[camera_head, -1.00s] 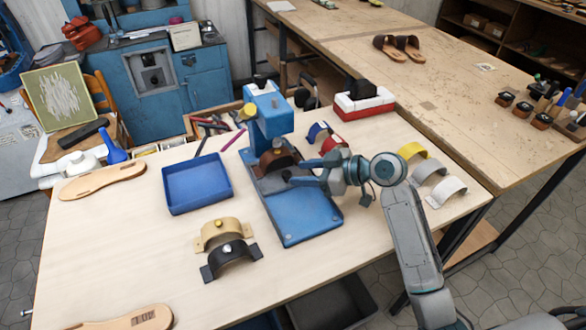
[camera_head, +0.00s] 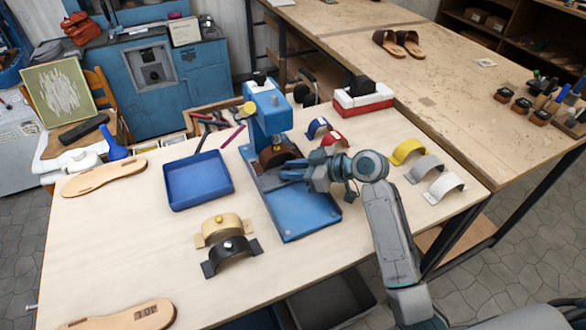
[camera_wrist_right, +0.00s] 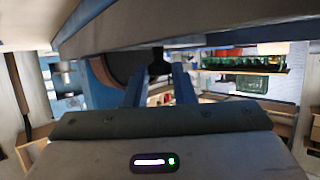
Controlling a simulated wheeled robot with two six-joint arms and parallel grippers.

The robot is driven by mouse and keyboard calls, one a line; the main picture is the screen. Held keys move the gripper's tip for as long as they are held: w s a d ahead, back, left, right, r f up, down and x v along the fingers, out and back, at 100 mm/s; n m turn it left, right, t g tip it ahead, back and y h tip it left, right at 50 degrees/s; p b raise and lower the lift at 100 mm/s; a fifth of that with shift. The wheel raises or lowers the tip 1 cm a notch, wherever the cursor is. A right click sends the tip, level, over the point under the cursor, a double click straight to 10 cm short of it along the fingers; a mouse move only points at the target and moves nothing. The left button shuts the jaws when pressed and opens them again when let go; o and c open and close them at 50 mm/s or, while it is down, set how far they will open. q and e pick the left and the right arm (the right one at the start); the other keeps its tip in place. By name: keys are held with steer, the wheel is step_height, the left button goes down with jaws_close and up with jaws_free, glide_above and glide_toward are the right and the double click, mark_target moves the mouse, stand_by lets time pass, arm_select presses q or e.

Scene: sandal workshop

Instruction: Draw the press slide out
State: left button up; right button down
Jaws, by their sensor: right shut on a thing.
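The blue press (camera_head: 268,112) stands on the workbench, with its flat blue base (camera_head: 305,212) reaching toward me. A brown arched piece (camera_head: 278,156) sits under its head, on the press slide, whose own edges are mostly hidden. My right gripper (camera_head: 287,171) is low over the base, just in front of the brown piece. In the right wrist view, its two fingers (camera_wrist_right: 160,82) close around a small dark knob (camera_wrist_right: 159,58) on the slide. The knob is hidden in the head view. My left gripper is out of view.
A blue tray (camera_head: 198,181) lies left of the press. Gold (camera_head: 222,229) and black (camera_head: 231,254) arched pieces stand in front of the tray. Several coloured straps stand on the right, near my arm. The base's front part is clear.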

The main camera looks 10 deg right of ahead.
steer(key=s, duration=0.4)
steer(key=s+d, duration=0.1)
steer(key=s, duration=0.3)
steer(key=s+d, duration=0.1)
steer(key=s, duration=0.3)
steer(key=shift+s+d+b, duration=0.2)
steer(key=shift+s+b, duration=0.1)
steer(key=shift+b, duration=0.05)
steer(key=shift+w+f, duration=0.1)
steer(key=c, duration=1.3)
jaws_free()
steer(key=shift+o, duration=0.2)
steer(key=shift+s+d, duration=0.1)
steer(key=shift+s, duration=0.15)
steer(key=shift+d, duration=0.15)
